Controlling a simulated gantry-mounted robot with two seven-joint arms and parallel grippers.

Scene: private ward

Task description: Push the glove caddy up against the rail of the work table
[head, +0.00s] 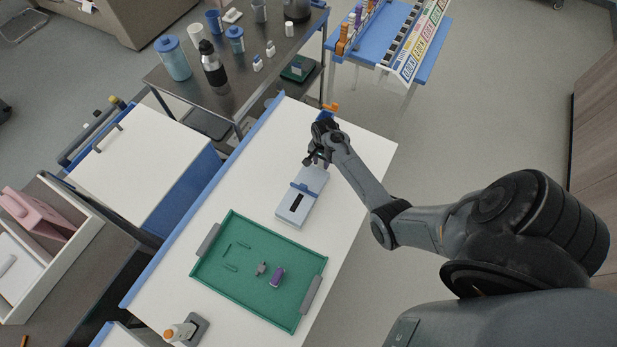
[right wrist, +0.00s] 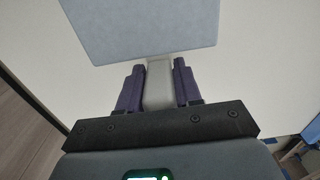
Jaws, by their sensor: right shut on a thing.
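The glove caddy (head: 292,208), a pale blue-grey box with a dark slot and a blue band, lies on the white work table (head: 225,195). The blue rail (head: 210,182) runs along the table's left edge, with a bare strip of table between it and the caddy. My right gripper (head: 313,160) is at the caddy's far end. In the right wrist view its purple fingers (right wrist: 158,88) are shut on a pale grey piece that meets the edge of the caddy (right wrist: 140,25); it looks like part of the caddy. My left gripper is not in view.
A green tray (head: 245,290) with grey handles, holding a purple item and small pieces, lies close to the caddy's near end. A dispenser (head: 185,330) stands at the near end. An orange clamp (head: 331,107) sits at the far edge. A steel cart (head: 240,85) with bottles stands beyond.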

